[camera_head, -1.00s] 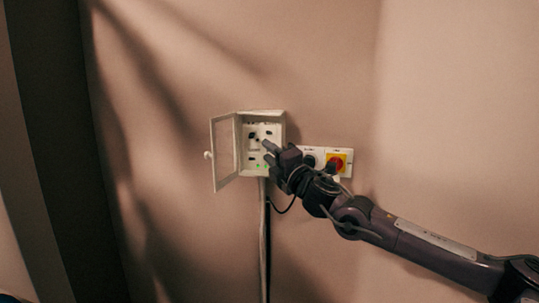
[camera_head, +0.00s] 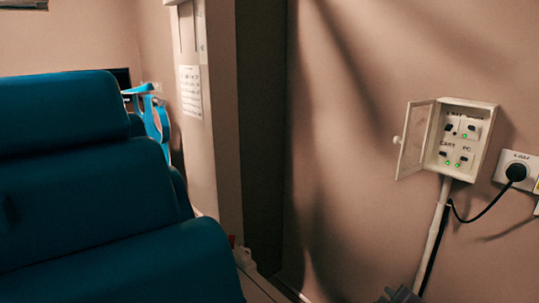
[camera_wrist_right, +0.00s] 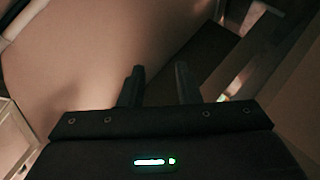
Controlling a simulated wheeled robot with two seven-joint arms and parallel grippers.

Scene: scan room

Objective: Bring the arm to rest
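My right gripper (camera_wrist_right: 159,72) shows in the right wrist view with its two dark fingers apart and nothing between them. In the head view only a grey tip of my right arm's end (camera_head: 400,295) shows at the bottom edge, below and apart from the switch box. The white switch box (camera_head: 467,138) is on the wall at the right, its door (camera_head: 416,140) swung open to the left. Inside are several dark switches with green lights, with labels such as CART and PC. My left gripper is in neither view.
A blue padded chair (camera_head: 95,215) fills the left. A dark upright panel (camera_head: 262,130) stands between it and the wall. A white socket with a black plug (camera_head: 516,172) is right of the box, and its cable hangs beside the conduit (camera_head: 434,235).

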